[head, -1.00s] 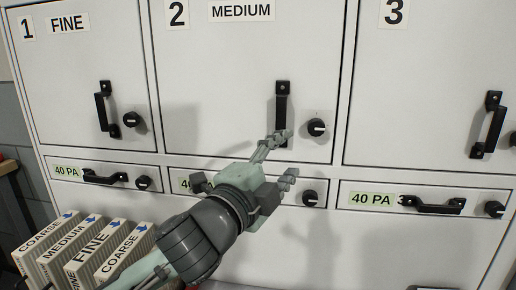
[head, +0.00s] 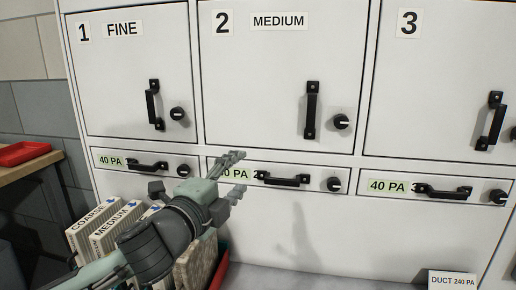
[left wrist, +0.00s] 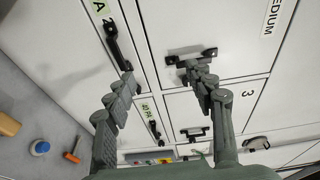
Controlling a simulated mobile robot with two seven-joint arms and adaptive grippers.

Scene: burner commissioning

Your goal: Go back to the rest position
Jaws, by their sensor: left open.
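My left gripper (head: 238,173) is open and empty in front of the white cabinet. Its two fingers stand apart near the left part of the drawer under door 2, and partly cover that drawer's 40 PA label. In the left wrist view my left gripper (left wrist: 160,75) also shows spread fingers with nothing between them. The door 2 handle (head: 312,110) and the drawer 2 handle (head: 282,180) are clear of the fingers in the head view. My right gripper is not in view.
Upright filters (head: 112,222) labelled COARSE and MEDIUM stand at lower left, partly behind my arm. A brownish panel (head: 197,264) stands beside a red edge. A red tray (head: 22,153) lies on a wooden bench at left. A DUCT 240 PA sign (head: 452,281) stands at lower right.

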